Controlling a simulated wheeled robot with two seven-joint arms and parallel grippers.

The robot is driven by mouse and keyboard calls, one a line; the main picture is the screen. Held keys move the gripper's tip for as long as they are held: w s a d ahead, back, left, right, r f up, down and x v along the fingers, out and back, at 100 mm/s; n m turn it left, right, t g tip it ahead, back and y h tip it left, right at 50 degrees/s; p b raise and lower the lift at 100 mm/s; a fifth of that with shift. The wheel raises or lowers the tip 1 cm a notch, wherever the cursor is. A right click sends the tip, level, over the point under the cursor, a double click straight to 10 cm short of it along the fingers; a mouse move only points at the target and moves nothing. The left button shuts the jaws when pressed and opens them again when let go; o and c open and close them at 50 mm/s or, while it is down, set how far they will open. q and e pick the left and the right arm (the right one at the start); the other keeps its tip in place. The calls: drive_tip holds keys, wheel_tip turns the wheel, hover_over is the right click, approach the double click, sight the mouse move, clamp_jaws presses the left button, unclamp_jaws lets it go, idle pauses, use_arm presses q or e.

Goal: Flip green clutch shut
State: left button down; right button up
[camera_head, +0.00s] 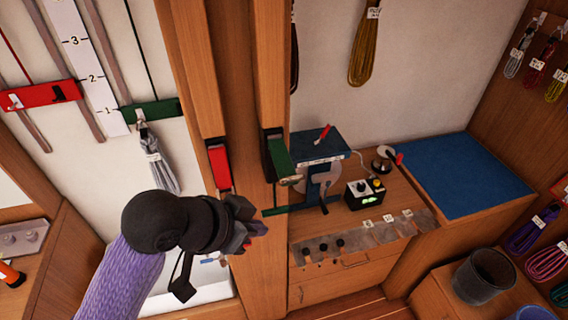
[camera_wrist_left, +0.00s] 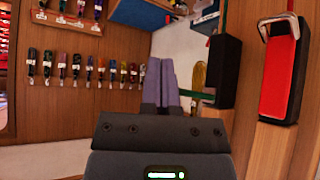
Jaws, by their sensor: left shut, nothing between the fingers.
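The green clutch (camera_head: 281,160) is on the wooden post, in a dark housing. Its green part tilts out to the right, with a metal loop at its lower end. In the left wrist view a black housing (camera_wrist_left: 222,72), seemingly the same clutch, stands right of my fingers; its lever is hard to make out there. My left gripper (camera_head: 258,229) is below and left of the green clutch, apart from it. Its purple fingers (camera_wrist_left: 161,85) are together and empty. My right gripper is not in view.
A red clutch (camera_head: 219,165) is left of the green one, also in the wrist view (camera_wrist_left: 280,75). A thin green bar (camera_head: 287,209) sticks out below. A winch-like device (camera_head: 320,160) and control box (camera_head: 365,193) stand on the right bench, near a blue mat (camera_head: 465,175).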

use_arm(q)
wheel_tip(320, 180, up, 18)
drive_tip(key=m+g+h, duration=0.1)
drive_tip(key=m, duration=0.5)
drive_tip(key=shift+w+a+r, duration=0.25)
drive_tip(key=shift+w, duration=0.2)
drive_tip(key=p, duration=0.2)
hover_over(301, 175)
drive_tip(key=s+a, duration=0.1)
drive_tip(key=s, duration=0.1)
wheel_tip(301, 175, down, 7)
drive_tip(key=shift+w+a+f, duration=0.1)
drive_tip(key=shift+a+f, duration=0.05)
drive_tip(key=shift+f, duration=0.55)
drive_tip(key=shift+w+a+f, duration=0.15)
drive_tip(key=shift+a+f, duration=0.05)
drive_tip(key=shift+f, duration=0.55)
drive_tip(key=shift+w+a+f, duration=0.1)
drive_tip(key=shift+a+f, duration=0.05)
drive_tip(key=shift+f, duration=0.55)
